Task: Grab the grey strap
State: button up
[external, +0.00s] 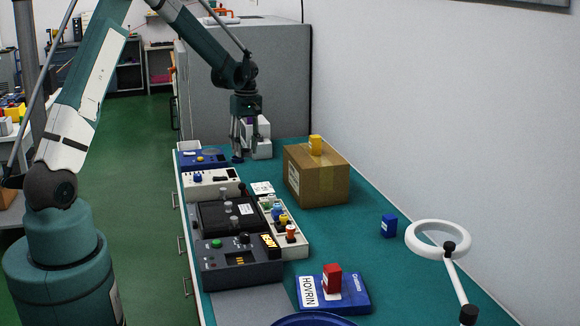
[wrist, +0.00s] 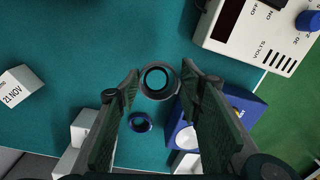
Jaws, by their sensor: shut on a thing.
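The grey strap (wrist: 174,91) shows in the wrist view as a small round grey loop, with teal table visible through its middle. My gripper (wrist: 159,80) has its two green-padded fingers on either side of the loop, shut on it. In the external view my gripper (external: 244,150) points down over the far end of the teal table. I cannot make out the strap there. A dark blue ring (wrist: 140,122) lies just beside it in the wrist view.
A blue box (wrist: 242,104) and a white voltage supply (wrist: 250,42) stand close to my gripper. White blocks (external: 262,148) stand behind it. A cardboard box (external: 318,177) with a yellow item (external: 316,145) on top is to the right. Several instruments line the table's left side.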

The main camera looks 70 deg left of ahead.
jog(key=shift+r, duration=0.45)
